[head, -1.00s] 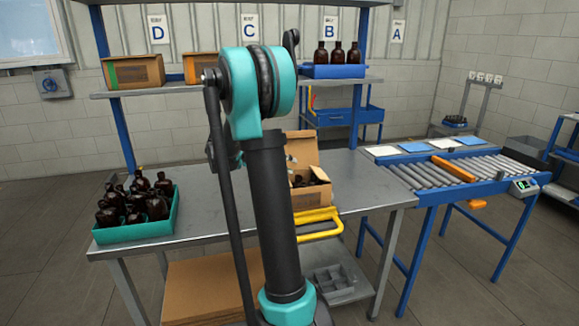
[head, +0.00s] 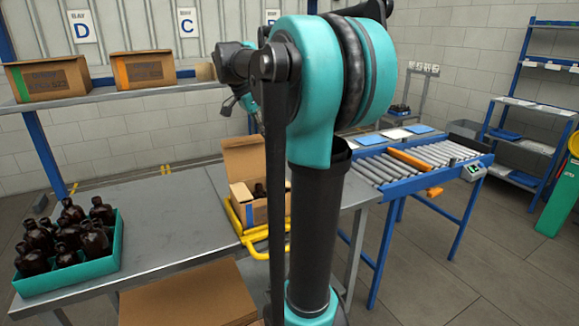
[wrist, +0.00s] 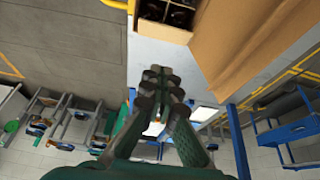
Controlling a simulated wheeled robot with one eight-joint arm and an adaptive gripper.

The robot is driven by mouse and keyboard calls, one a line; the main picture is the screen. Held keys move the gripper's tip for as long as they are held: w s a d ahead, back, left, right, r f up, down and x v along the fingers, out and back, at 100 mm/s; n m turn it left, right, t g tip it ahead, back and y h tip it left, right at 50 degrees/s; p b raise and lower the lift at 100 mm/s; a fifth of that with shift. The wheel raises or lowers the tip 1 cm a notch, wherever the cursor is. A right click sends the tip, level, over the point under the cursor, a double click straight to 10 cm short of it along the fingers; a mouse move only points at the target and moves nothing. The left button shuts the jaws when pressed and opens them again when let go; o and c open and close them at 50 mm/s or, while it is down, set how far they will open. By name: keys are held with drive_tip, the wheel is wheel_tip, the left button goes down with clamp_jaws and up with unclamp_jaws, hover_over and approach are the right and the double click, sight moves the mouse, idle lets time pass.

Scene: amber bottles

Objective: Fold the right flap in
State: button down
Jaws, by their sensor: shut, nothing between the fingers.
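An open brown carton (head: 267,212) stands on the metal table, with dark amber bottles (head: 261,190) inside. One flap (head: 244,160) stands upright at its back; the carton's right side is hidden behind my arm in the head view. In the wrist view a broad cardboard panel (wrist: 240,38) slants at the upper right, beside bottles (wrist: 172,14) in the carton; I cannot tell which flap it is. My gripper (wrist: 160,72) is shut and empty, its tips apart from the carton in the picture. In the head view it is partly hidden above and behind the carton.
A yellow-railed frame (head: 262,249) is around the carton's base. A teal tray (head: 68,272) of bottles stands at left. The table between them (head: 165,215) is clear. Two cartons (head: 47,77) (head: 143,66) sit on the shelf above. A roller conveyor (head: 400,165) is at right.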

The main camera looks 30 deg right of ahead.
hover_over(275, 178)
drive_tip(key=d, duration=0.2)
drive_tip(key=f, duration=0.9)
drive_tip(key=shift+s+a, duration=0.15)
drive_tip(key=shift+a, duration=0.05)
drive_tip(key=shift+a+f, duration=0.3)
drive_tip(key=shift+f, duration=0.3)
drive_tip(key=shift+a+f, duration=0.25)
drive_tip(key=shift+f, duration=0.3)
drive_tip(key=shift+a+f, duration=0.25)
drive_tip(key=shift+f, duration=0.45)
